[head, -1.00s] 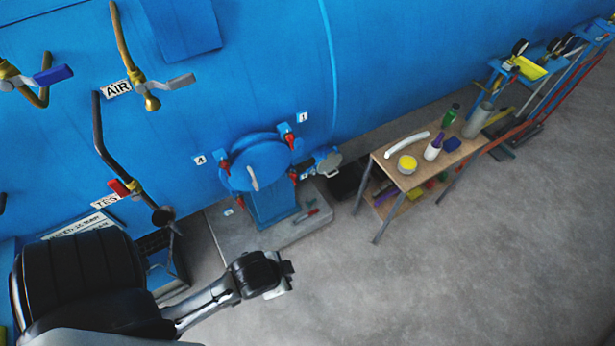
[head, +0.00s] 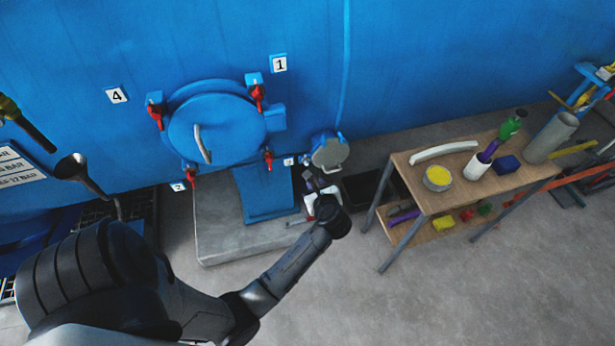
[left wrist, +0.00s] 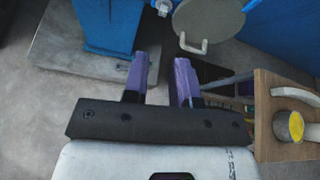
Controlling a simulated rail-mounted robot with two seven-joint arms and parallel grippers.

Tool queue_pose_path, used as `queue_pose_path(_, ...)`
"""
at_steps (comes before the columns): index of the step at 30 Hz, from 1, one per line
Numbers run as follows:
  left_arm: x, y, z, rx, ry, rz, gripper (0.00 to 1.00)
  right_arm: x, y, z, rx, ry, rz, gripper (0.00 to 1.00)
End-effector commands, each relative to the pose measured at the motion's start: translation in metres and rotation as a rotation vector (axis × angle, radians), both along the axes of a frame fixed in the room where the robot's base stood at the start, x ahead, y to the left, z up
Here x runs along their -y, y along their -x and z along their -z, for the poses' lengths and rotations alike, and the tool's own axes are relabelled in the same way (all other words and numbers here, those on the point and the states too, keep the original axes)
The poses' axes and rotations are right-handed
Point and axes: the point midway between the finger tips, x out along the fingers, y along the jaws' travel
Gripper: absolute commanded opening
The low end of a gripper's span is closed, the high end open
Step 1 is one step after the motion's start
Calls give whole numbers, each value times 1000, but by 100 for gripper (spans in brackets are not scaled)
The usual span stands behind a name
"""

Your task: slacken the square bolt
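In the head view, a small round grey cover (head: 331,154) on a blue flange sits low on the blue vessel, right of the large round blue door (head: 217,130). In the left wrist view the grey cover (left wrist: 208,18) has a metal handle, and a small pale bolt-like part (left wrist: 162,7) shows at its left. I cannot tell whether that part is square. My left gripper (head: 318,182) is just below the cover in the head view. In the left wrist view its two purple fingers (left wrist: 160,65) are apart with nothing between them. My right gripper is not in view.
The blue pedestal (head: 264,192) stands on a concrete slab (head: 222,232). A wooden table (head: 463,193) to the right carries a yellow-topped tin (head: 438,178), a white curved piece (head: 444,153) and bottles. Red clamps (head: 258,97) ring the door. The floor in front is clear.

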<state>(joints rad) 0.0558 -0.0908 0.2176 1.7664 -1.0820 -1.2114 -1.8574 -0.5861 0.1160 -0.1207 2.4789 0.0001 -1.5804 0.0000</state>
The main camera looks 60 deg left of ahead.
Motion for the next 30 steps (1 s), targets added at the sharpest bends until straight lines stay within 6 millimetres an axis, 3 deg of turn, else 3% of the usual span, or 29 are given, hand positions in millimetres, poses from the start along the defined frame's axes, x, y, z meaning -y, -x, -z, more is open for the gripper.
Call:
queue_pose_path(1,-2,-5,12,-36,-26,12,26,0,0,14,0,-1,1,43)
queue_pose_path(3,-3,-9,15,-81,-55,26,26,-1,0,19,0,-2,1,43)
queue_pose_path(11,-19,-17,24,-144,-97,45,26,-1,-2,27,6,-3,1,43)
queue_pose_path(30,-112,-44,64,-142,-95,45,26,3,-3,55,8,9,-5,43)
